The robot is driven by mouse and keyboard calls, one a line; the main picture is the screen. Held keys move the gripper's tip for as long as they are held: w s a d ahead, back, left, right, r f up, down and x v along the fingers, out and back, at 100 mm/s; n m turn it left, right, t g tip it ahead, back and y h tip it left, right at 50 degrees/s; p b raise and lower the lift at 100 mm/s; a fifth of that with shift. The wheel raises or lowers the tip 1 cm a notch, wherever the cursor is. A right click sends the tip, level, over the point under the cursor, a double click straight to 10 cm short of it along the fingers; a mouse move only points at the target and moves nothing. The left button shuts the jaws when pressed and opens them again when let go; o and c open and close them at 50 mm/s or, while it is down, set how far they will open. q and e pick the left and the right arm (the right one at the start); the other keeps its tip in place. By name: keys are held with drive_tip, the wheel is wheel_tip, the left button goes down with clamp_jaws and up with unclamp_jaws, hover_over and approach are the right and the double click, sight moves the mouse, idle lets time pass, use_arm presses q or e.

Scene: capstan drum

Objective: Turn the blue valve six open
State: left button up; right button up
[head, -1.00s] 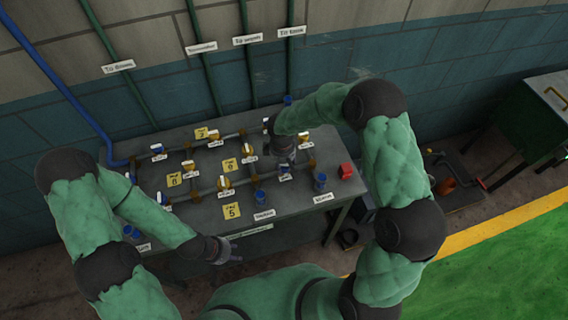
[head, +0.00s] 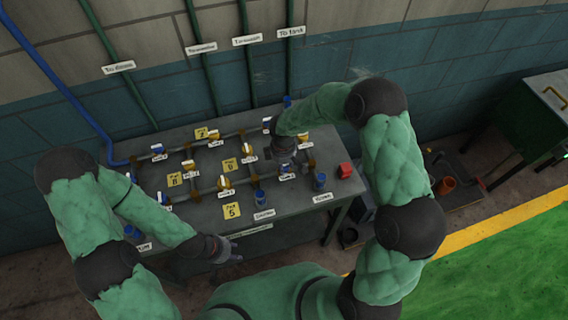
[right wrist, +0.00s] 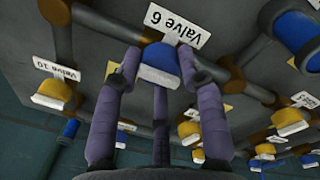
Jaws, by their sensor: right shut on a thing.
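The blue valve six is a blue knob with a white bar (right wrist: 161,60), in the upper middle of the right wrist view, beside its "Valve 6" label (right wrist: 178,24). My right gripper (right wrist: 158,68) is shut on the knob, with purple fingers on both sides of it and another finger below. In the head view my right gripper (head: 284,158) reaches down to the right part of the bench panel and mostly hides the knob. My left gripper (head: 228,256) hangs in front of the bench's front edge, away from the valves; its fingers are too small to read.
The grey bench (head: 290,210) carries pipes, several yellow and blue valves, and yellow number cards. A yellow valve (right wrist: 52,92) labelled "Valve 10" is near valve six. A red block (head: 345,170) sits at the bench's right end. A green cabinet (head: 535,115) stands far right.

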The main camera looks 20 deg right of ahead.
drive_tip(key=shift+w, duration=0.15)
drive_tip(key=o, duration=1.1)
drive_tip(key=shift+a, duration=0.1)
drive_tip(key=shift+o, duration=0.2)
wheel_tip(320, 180, up, 12)
drive_tip(key=shift+s+a, duration=0.2)
drive_tip(key=shift+s, duration=0.25)
drive_tip(key=shift+s+f, duration=0.1)
